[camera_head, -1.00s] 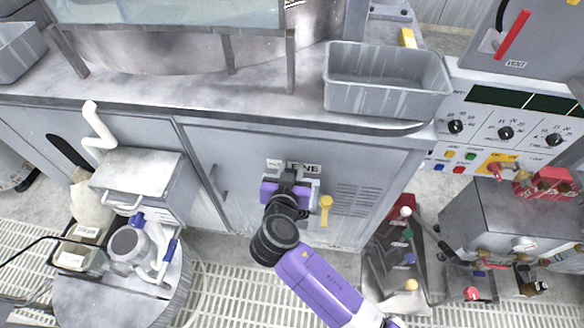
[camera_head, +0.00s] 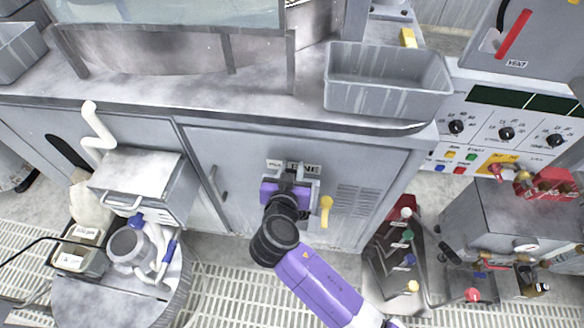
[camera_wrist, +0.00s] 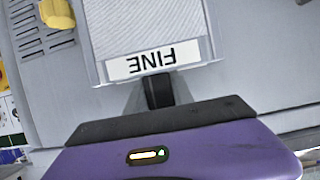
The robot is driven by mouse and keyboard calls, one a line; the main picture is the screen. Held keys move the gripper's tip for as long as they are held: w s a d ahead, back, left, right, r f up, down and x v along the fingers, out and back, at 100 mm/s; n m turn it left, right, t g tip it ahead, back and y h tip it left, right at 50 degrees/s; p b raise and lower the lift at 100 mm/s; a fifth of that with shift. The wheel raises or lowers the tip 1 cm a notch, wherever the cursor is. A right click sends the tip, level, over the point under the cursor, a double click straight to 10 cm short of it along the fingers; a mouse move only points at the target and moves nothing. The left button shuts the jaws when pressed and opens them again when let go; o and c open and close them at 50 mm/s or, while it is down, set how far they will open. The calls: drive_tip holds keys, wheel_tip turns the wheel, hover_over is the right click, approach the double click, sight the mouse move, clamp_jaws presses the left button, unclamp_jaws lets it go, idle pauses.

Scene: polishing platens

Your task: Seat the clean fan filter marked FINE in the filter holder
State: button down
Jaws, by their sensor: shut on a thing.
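The filter marked FINE (camera_wrist: 150,25) fills the top middle of the wrist view, a pale fine-mesh panel in a grey frame. Its white FINE label (camera_wrist: 153,62) reads upside down there. My gripper (camera_wrist: 158,92) is shut on the filter's edge by the label. In the head view my gripper (camera_head: 288,179) is at the cabinet front, with the FINE label (camera_head: 304,168) just above it. The filter holder is on the cabinet front, mostly hidden behind my gripper and the filter. I cannot tell whether the filter is fully inside it.
A yellow handle (camera_head: 326,208) sticks out close to the right of my gripper. The cabinet (camera_head: 240,160) has louvres to the right. A grey bin (camera_head: 385,95) stands on the top above. A drum (camera_head: 115,300) with bowl and bottles stands at lower left; a pedal stand (camera_head: 395,255) at right.

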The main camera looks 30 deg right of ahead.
drive_tip(key=shift+f+b, duration=6.8)
drive_tip(key=shift+b, duration=0.05)
drive_tip(key=c, duration=1)
unclamp_jaws()
drive_tip(key=shift+p+v, duration=0.35)
drive_tip(key=shift+v, duration=3.6)
